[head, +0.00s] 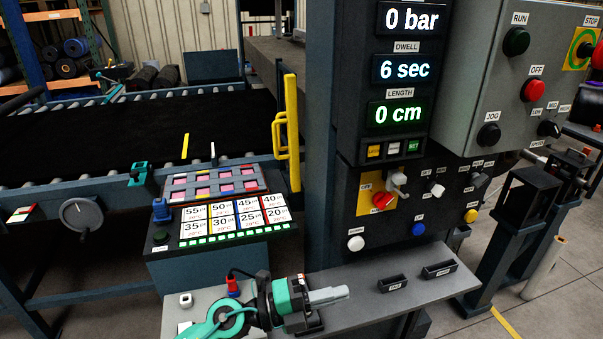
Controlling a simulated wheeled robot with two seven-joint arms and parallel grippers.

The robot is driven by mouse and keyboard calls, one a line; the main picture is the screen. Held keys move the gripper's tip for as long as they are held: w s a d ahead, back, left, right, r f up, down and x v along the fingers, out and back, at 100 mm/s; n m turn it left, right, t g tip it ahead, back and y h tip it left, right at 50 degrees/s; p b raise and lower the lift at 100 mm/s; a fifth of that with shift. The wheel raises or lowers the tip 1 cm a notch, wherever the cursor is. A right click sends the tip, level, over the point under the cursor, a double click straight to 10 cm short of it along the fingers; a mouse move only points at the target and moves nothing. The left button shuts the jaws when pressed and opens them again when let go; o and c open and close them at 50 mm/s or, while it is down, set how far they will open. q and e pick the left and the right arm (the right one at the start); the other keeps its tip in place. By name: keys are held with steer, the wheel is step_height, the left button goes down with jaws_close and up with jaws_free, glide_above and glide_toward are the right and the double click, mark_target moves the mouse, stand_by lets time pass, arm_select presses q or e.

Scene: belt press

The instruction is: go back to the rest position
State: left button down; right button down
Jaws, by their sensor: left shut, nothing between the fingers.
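My left gripper (328,295), on a teal and black arm, is over the grey shelf (425,292) at the bottom of the view. Its grey fingers point right and are shut with nothing between them. A small dark holder shows just beneath the gripper, partly hidden by it. My right gripper is not in view.
Two small black labelled trays (393,286) (440,269) sit on the shelf to the right of the gripper. A red object (233,286) stands just left of it. The press column (330,130) rises behind. A sloped card panel (225,215) is at left, before the dark belt (90,135).

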arm_select(q)
steer(key=w+a+r+n+t+y, duration=0.1)
steer(key=w+a+n+t+y, duration=0.1)
steer(key=a+n+t+y, duration=0.7)
steer(key=w+a+r+n+t+y, duration=0.1)
steer(key=w+a+n+t+y, duration=0.15)
steer(key=a+n+t, duration=0.65)
steer(key=s+a+f+n+g+y, duration=0.3)
steer(key=a+f+n+g+y, duration=0.1)
steer(key=f+n, duration=0.25)
steer(key=s+a+f+n+g+y, duration=0.3)
steer(key=a+f+n+g+y, duration=0.1)
steer(key=f+n, duration=0.25)
steer(key=s+a+f+n+g, duration=0.1)
steer(key=s+f+g, duration=0.45)
steer(key=s, duration=0.45)
steer(key=s+a+f+g, duration=0.2)
steer(key=s+f+g, duration=0.35)
steer(key=s, duration=0.35)
step_height(320, 180, down, 32)
steer(key=s+f, duration=0.1)
steer(key=s+a+f+g, duration=0.1)
steer(key=s+a+f, duration=0.2)
steer(key=s+f, duration=1.4)
steer(key=shift+s+f+g, duration=0.25)
steer(key=shift+s+g, duration=0.15)
steer(key=shift+s, duration=0.45)
